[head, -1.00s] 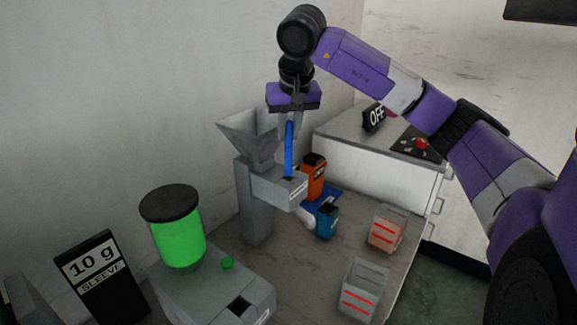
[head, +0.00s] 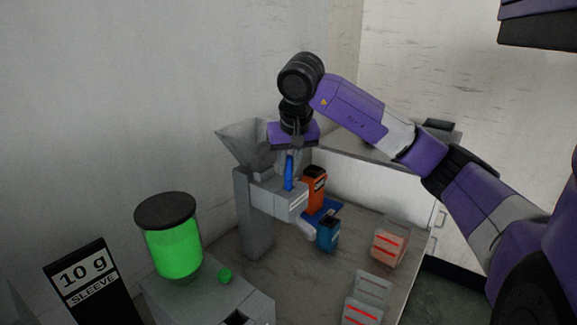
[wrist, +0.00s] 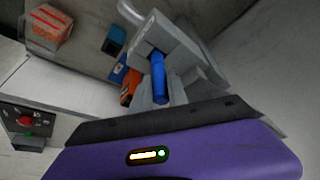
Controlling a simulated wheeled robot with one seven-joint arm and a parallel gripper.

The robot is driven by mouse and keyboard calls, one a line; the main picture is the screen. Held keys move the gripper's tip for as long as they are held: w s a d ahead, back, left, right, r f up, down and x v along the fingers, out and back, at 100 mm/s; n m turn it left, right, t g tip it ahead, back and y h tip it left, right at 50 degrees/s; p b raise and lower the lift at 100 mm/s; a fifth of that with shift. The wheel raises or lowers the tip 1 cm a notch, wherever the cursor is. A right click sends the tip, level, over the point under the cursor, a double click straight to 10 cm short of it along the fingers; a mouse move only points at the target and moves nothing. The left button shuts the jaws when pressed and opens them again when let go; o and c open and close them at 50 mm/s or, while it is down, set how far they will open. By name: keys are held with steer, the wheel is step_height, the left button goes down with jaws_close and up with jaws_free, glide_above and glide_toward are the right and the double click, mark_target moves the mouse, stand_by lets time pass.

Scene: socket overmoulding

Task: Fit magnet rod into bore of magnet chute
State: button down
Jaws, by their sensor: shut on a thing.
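The blue magnet rod (head: 289,173) stands upright between the fingers of my gripper (head: 291,158), which is shut on it. The rod also shows in the wrist view (wrist: 159,80) between the grey fingers (wrist: 162,88). The grey magnet chute (head: 268,199) has a funnel behind it, a labelled front and a post under it. In the head view the rod's lower end meets the top of the chute, where the bore lies. The bore's rim is hidden, and I cannot tell how deep the rod sits in it.
An orange box (head: 313,187) and a blue container (head: 328,232) stand close to the right of the chute. Two clear bins with red marks (head: 390,243) (head: 367,300) are farther right. A green-filled dispenser (head: 174,240) stands front left, near a black "10 g SLEEVE" sign (head: 82,284).

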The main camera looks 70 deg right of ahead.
steer(key=c, duration=1.3)
jaws_free()
steer(key=shift+r+p, duration=0.2)
steer(key=shift+p, duration=0.1)
steer(key=b+v, duration=0.2)
steer(key=v, duration=0.9)
steer(key=shift+a+r, duration=0.2)
steer(key=shift+r, duration=0.15)
steer(key=shift+s, duration=0.1)
